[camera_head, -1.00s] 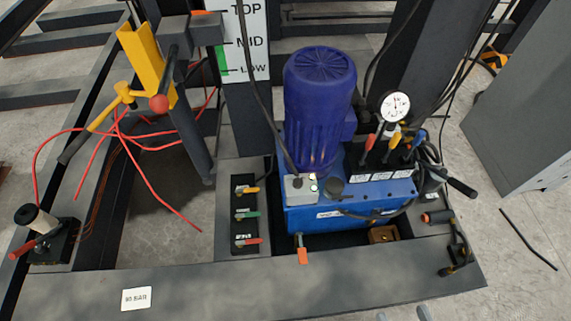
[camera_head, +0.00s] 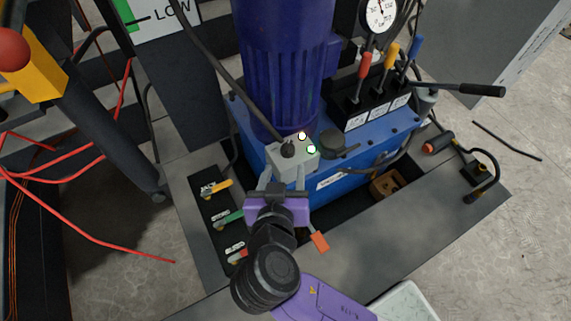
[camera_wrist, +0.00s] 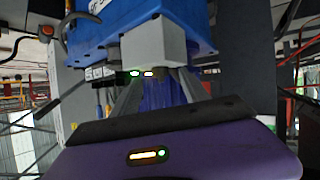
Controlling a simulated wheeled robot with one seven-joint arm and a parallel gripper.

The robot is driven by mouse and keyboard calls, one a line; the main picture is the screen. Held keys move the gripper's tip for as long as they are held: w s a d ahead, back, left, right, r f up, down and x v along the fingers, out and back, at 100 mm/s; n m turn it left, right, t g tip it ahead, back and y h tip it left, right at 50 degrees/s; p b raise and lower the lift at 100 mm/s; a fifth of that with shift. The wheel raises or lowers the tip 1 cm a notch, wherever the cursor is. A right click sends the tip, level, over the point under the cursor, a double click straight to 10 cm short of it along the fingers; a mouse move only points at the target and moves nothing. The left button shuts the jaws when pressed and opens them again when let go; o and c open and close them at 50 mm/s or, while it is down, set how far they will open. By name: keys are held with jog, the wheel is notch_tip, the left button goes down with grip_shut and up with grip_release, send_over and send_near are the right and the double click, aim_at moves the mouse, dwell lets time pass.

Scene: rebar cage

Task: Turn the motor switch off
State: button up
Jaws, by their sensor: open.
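The motor switch box (camera_head: 292,160) is a small light-grey box at the base of the tall blue-purple motor (camera_head: 283,70), on the blue power unit. A dark knob sits on its top, with a white light and a green light beside it. My gripper (camera_head: 283,173) is open and empty, its two fingers pointing at the front of the box. In the wrist view the grey box (camera_wrist: 153,46) lies just beyond the fingers, with the lit lights below it and the motor (camera_wrist: 165,93) between them. I cannot tell whether the fingers touch the box.
Red, yellow and blue levers (camera_head: 388,62) and a pressure gauge (camera_head: 379,14) stand at the right of the motor. A panel of small coloured valve handles (camera_head: 228,217) lies left of my gripper. An orange-tipped handle (camera_head: 319,241) is close on its right. A dark hose drops to the box.

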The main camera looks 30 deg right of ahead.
aim_at(286, 152)
jog(key=shift+w+d+f+m+g+h+b, duration=0.2)
jog(key=shift+w+d+m+h+b, duration=0.15)
jog(key=shift+w+d+m+b, duration=0.5)
jog(key=shift+w+d+f+m+g+h+b, duration=0.1)
jog(key=shift+w+d+f+m+h+b, duration=0.25)
jog(key=shift+w+b, duration=0.55)
jog(key=shift+w+d+f+m+g+h+b, duration=0.1)
jog(key=shift+w+d+m+h+b, duration=0.45)
jog(key=shift+w, duration=0.6)
jog(key=shift+d, duration=0.15)
jog(key=shift+y, duration=0.25)
grip_shut()
